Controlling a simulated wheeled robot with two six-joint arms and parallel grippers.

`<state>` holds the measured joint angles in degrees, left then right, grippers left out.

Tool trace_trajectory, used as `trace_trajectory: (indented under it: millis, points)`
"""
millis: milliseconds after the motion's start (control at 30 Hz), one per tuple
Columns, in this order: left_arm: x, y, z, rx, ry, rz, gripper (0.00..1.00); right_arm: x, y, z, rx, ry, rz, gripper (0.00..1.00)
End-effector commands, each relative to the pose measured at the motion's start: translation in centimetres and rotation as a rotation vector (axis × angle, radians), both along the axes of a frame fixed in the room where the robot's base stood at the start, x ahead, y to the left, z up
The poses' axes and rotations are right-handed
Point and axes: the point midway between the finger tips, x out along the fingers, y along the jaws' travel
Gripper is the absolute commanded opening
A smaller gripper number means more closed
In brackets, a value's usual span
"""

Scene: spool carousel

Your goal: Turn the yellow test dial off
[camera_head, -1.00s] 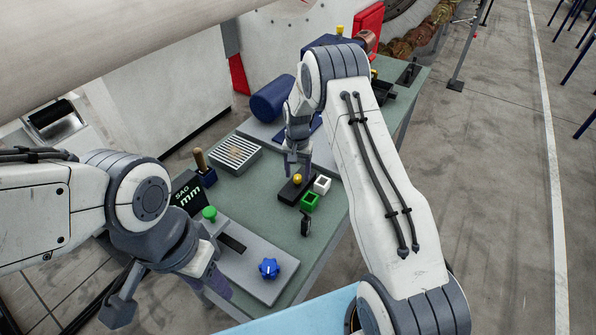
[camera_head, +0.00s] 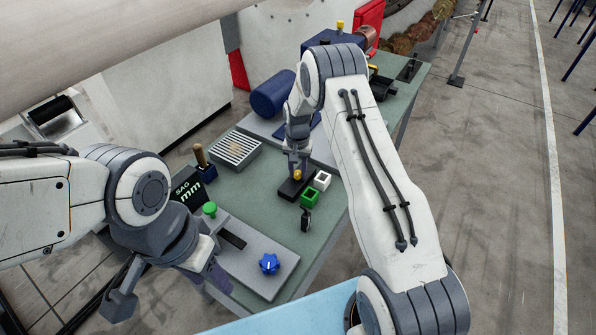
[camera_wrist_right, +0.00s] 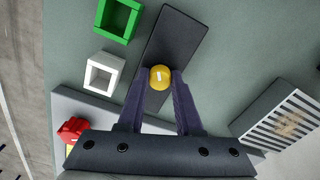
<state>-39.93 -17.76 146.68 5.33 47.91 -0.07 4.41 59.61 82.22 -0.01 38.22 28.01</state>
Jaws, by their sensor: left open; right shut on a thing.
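The yellow test dial (camera_wrist_right: 159,77) sits on a flat black base plate (camera_wrist_right: 178,43) on the bench. It has a short white mark on its top. In the head view the dial (camera_head: 297,174) shows just below my right gripper (camera_head: 297,165), which reaches down from above. In the right wrist view the fingertips of my right gripper (camera_wrist_right: 160,84) are closed on both sides of the dial. My left gripper (camera_head: 170,292) is at the lower left, open and empty, near the grey panel; its fingers point downward and are partly hidden by the wrist.
A green square holder (camera_head: 310,197) and a white one (camera_head: 322,180) stand beside the black plate. A slatted grey box (camera_head: 236,149) and blue cylinder (camera_head: 272,95) lie behind.

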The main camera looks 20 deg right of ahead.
Motion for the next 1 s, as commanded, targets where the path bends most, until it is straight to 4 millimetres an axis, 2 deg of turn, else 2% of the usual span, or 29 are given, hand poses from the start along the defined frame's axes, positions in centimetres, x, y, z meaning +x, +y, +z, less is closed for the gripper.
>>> trace_trajectory:
  millis: [267,500,1000]
  points:
    - [0.0,0.0,-1.6,0.0,0.0,0.003,0.5,0.1,0.0,-0.2,0.0,-0.004,0.173,0.0]
    - [0.0,0.0,-3.0,0.0,0.0,0.005,0.5,0.1,0.0,-0.1,0.0,-0.004,0.397,0.0]
    - [0.0,0.0,-4.8,0.0,0.0,0.003,0.5,0.2,0.0,0.0,-0.002,-0.006,0.828,0.0]
